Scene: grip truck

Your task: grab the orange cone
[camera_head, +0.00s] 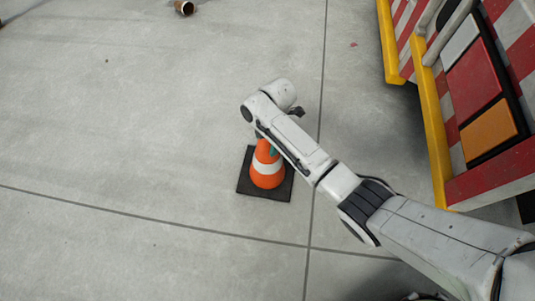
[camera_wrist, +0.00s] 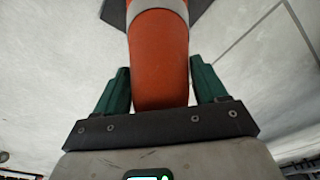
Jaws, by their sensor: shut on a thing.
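The orange cone (camera_head: 268,174) has a white band and a square black base (camera_head: 245,184). It stands upright on the concrete floor in the head view. In the wrist view the orange cone (camera_wrist: 158,60) runs down between the two green fingers of my gripper (camera_wrist: 161,84). The fingers are shut on its upper part, one on each side. In the head view my arm reaches over the cone from the lower right, and it hides the cone's top and most of my gripper. A bit of green finger shows at the cone's upper part.
A truck with red and white stripes and a yellow edge (camera_head: 437,135) stands at the right. A small brown cylindrical object (camera_head: 184,8) lies at the far top. The floor around the cone and to its left is clear.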

